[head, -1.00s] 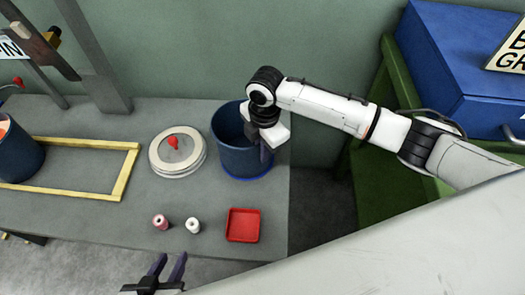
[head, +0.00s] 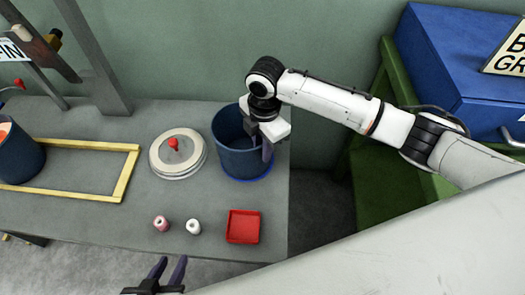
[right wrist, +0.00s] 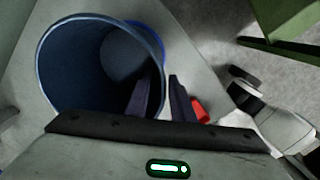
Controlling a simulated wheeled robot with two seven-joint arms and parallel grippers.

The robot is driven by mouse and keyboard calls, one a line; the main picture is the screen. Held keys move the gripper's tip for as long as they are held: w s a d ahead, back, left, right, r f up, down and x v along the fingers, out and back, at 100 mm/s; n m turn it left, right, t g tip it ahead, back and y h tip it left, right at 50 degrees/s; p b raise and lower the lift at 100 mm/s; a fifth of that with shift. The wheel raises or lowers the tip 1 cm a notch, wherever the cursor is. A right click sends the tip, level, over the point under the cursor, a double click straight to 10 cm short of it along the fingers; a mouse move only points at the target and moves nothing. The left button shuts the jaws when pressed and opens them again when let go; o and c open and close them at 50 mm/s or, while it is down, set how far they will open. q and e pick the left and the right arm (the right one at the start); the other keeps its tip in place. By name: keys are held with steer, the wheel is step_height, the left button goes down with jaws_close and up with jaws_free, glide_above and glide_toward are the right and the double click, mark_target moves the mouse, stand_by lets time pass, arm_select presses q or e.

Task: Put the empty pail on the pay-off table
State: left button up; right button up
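The empty pail (head: 233,155) is dark blue and stands upright on the grey table (head: 112,228), near its right end. A brighter blue ring shows around its base. My right gripper (head: 262,146) is at the pail's right rim, pointing down. In the right wrist view the right gripper (right wrist: 160,98) is open, with one finger inside the pail (right wrist: 62,62) and the other outside. The rim runs between the fingers, with gaps visible. My left gripper (head: 170,270) is open and empty at the table's front edge.
A round lid with a red knob (head: 172,144) lies left of the pail. Two small spools (head: 193,226) and a red tray (head: 243,227) are in front. A yellow frame (head: 122,178) surrounds another blue pail (head: 18,155) at left. A blue box (head: 455,70) sits on a green stand at right.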

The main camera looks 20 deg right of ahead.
step_height(320, 180, up, 9)
steer(key=p, duration=0.1)
steer(key=shift+s+r, duration=0.2)
